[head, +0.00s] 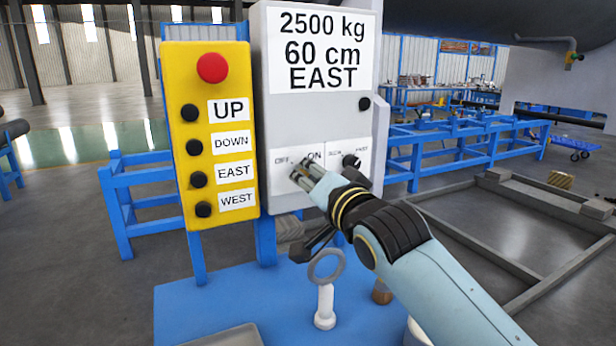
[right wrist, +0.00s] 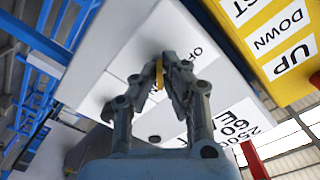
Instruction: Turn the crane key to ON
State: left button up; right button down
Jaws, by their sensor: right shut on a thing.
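The grey control box (head: 320,115) carries a small white panel with OFF and ON labels, low on its front. My right gripper (head: 303,179) reaches that panel from the lower right, just below the two labels. In the right wrist view its fingertips (right wrist: 168,72) are shut on a small yellow-orange key (right wrist: 159,75) at the panel face. The fingers hide most of the key, so I cannot tell its exact angle. The key is hidden behind the gripper in the head view. My left gripper is not in view.
A yellow button box (head: 211,135) with a red stop button stands left of the grey box. A black knob (head: 350,161) sits close right of the gripper. A white ring-topped piece (head: 325,290) stands on the blue table (head: 215,300) below.

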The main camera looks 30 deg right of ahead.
jog(key=shift+f, duration=0.1)
jog(key=c, duration=1.5)
grip_release()
jog(key=s, duration=1.2)
jog(key=shift+a, duration=0.35)
